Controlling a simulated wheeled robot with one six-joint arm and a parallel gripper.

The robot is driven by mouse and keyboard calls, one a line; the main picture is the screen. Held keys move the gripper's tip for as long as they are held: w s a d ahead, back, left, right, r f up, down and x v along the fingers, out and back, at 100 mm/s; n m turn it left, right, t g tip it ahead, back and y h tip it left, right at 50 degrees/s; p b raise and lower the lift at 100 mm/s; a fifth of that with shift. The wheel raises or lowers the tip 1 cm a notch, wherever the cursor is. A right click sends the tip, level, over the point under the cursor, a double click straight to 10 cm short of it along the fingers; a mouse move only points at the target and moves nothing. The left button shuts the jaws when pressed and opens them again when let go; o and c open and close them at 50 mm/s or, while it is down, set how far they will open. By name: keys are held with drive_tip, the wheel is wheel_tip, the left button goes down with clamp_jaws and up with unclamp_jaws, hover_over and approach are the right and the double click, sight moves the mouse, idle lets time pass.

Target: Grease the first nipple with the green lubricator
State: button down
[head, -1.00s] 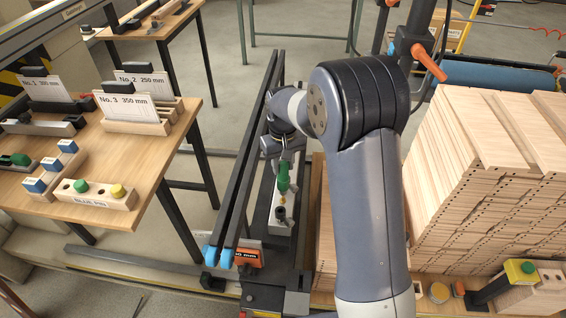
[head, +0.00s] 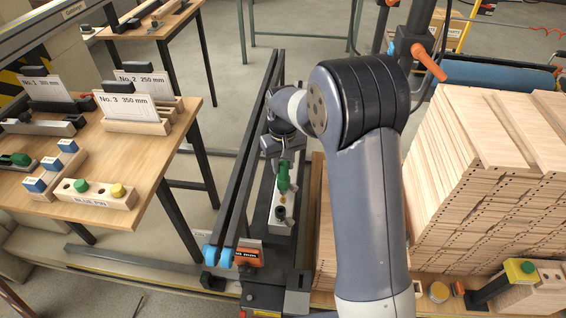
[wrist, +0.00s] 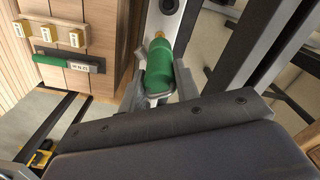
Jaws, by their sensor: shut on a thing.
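The green lubricator (head: 284,176) is gripped by my gripper (head: 284,157) above the narrow machine bed. It stands roughly upright in the head view. In the wrist view the lubricator (wrist: 160,66) lies between the two jaws (wrist: 160,92), with its brass-coloured tip pointing at a pale grey block (wrist: 153,25). In the head view that grey block (head: 290,196) carries a small brass-coloured nipple (head: 282,199) close to the lubricator's lower end. I cannot tell whether tip and nipple touch. A dark round fitting (head: 281,213) sits on the block in front of it.
Dark parallel rails (head: 247,150) run along the left of the block. A stack of grooved wooden boards (head: 500,180) stands close on the right. An orange label piece (head: 247,257) and blue rail ends (head: 218,256) are at the front. A wooden table (head: 165,150) stands left.

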drive_tip(key=shift+f, duration=0.1)
idle(0.3)
drive_tip(key=shift+f+b, duration=0.8)
drive_tip(key=shift+f, duration=0.3)
drive_tip(key=shift+r+p, duration=0.6)
drive_tip(key=shift+r, duration=0.2)
drive_tip(key=c, duration=1.6)
unclamp_jaws()
clamp_jaws()
